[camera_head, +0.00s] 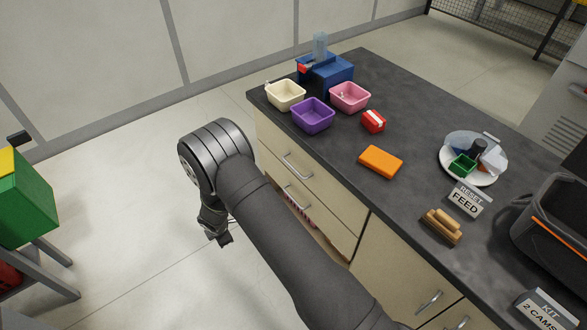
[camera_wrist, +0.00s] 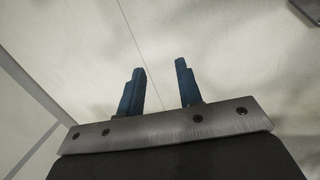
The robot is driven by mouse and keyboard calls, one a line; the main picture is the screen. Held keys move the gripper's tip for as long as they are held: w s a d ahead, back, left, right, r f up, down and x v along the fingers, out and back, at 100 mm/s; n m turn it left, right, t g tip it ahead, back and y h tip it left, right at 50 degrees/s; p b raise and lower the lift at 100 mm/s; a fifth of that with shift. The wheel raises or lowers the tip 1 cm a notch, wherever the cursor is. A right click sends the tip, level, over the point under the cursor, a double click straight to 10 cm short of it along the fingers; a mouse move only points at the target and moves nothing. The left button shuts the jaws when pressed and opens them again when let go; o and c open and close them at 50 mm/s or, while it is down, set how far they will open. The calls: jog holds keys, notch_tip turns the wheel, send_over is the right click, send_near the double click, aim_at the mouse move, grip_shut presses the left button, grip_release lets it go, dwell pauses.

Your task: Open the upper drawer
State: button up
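The upper drawer (camera_head: 283,154) is a pale wood front at the top of the cabinet under the dark counter. It looks closed. Its metal bar handle (camera_head: 298,166) is in plain view in the head view. My gripper (camera_head: 222,238) hangs left of the cabinet, apart from the handle and over the floor. In the wrist view my gripper's two blue fingers (camera_wrist: 160,85) stand apart with nothing between them. The drawer is not clearly visible in the wrist view. My arm hides part of the cabinet's lower front.
A second handle (camera_head: 295,198) sits below, with red items (camera_head: 301,212) showing beneath it. A green box (camera_head: 25,205) stands far left. Floor between is clear.

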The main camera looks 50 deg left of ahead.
jog(key=y, duration=0.1)
jog(key=m+t+y, duration=0.8)
jog(key=m+t, duration=0.2)
jog(key=t, duration=0.1)
send_near(293, 168)
jog(key=x, duration=1)
jog(key=shift+w+a+f, duration=0.1)
jog(key=shift+w+f, duration=0.05)
jog(key=shift+f, duration=0.15)
grip_shut()
